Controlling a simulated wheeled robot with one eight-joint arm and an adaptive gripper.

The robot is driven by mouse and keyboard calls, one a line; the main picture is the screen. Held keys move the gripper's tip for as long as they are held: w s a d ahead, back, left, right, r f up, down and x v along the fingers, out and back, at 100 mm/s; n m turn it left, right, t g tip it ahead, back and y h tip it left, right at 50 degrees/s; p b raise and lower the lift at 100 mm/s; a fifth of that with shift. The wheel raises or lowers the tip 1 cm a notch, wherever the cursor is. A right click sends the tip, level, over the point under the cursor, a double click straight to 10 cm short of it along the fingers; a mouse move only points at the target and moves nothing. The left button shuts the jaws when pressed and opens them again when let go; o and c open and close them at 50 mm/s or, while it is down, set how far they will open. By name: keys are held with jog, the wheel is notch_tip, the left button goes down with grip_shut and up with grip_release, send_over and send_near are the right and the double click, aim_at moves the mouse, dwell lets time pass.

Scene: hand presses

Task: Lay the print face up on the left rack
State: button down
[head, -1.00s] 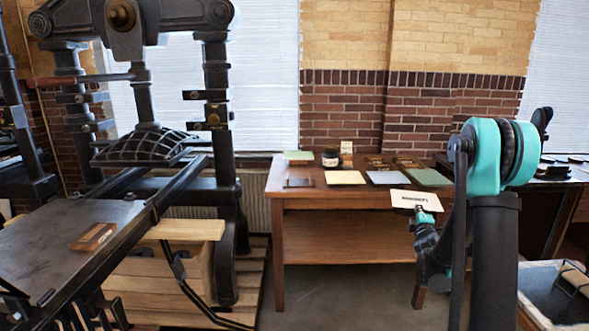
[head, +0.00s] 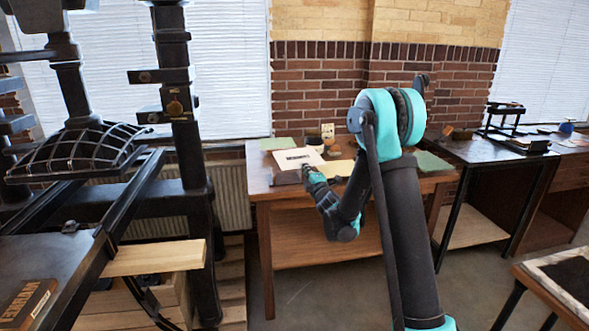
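The print (head: 298,158) is a white sheet with a dark line of lettering on its upward side, in the head view. It is at the tip of my gripper (head: 309,171), over the left part of the brown wooden table (head: 262,188). My gripper appears shut on its near edge; the fingers are small and partly hidden. A low dark item (head: 287,178), possibly the left rack, shows just below the print at the table's front left. I cannot tell whether the print touches anything beneath it.
A pale green sheet (head: 278,143) and a small upright card (head: 327,131) are behind the print. A yellowish sheet (head: 337,169) lies to the right. The large black press (head: 183,120) stands at the left. A dark side table (head: 480,150) is at the right.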

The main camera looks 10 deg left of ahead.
aim_at(295, 168)
jog(key=shift+n+y, duration=0.4)
jog(key=shift+y, duration=0.3)
jog(key=a, duration=0.4)
jog(key=shift+s, duration=0.4)
jog(key=shift+f, duration=3.25)
jog(key=c, duration=2.3)
grip_release()
jog(key=o, duration=0.8)
jog(key=shift+s+d, duration=0.15)
